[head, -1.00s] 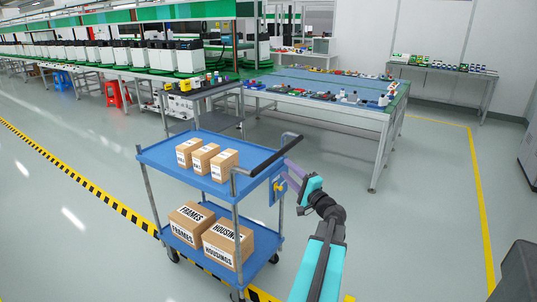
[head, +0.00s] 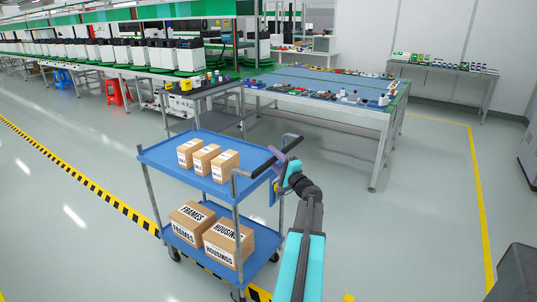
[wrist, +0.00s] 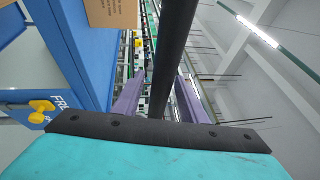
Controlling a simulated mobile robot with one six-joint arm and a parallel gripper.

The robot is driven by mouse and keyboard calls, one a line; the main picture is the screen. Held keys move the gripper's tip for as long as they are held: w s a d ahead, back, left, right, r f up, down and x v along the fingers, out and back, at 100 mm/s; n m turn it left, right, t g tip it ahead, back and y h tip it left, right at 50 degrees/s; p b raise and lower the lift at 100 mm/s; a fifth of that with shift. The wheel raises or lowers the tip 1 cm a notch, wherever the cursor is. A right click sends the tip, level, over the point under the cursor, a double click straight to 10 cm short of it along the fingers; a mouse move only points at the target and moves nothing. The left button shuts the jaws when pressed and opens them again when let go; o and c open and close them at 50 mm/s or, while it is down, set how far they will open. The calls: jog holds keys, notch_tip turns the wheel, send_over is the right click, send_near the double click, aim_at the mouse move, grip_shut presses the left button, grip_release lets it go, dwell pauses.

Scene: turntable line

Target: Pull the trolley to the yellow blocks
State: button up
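The blue two-shelf trolley (head: 160,155) stands left of my arm, with grey posts and a black handle bar (head: 262,165) on its right end. My gripper (head: 277,156) is at the handle bar. In the wrist view the black bar (wrist: 173,50) runs between my two purple fingers (wrist: 160,96); a gap shows beside the bar, so the fingers look open around it. Whether either finger touches it is unclear. A yellow knob (wrist: 40,106) sits on the trolley's blue side plate. A small yellow patch (head: 348,298) shows at the bottom edge; I cannot tell if it is a block.
Small boxes (head: 208,160) stand on the top shelf, larger FRAMES and HOUSINGS boxes (head: 228,242) below. A black-yellow floor stripe (head: 90,187) passes under the trolley. A workbench (head: 330,104) stands behind. The floor (head: 420,220) on the right is clear up to a yellow line.

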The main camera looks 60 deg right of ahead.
jog(key=shift+x, duration=1.3)
jog(key=shift+c, duration=0.3)
grip_shut()
jog(key=shift+a, duration=0.2)
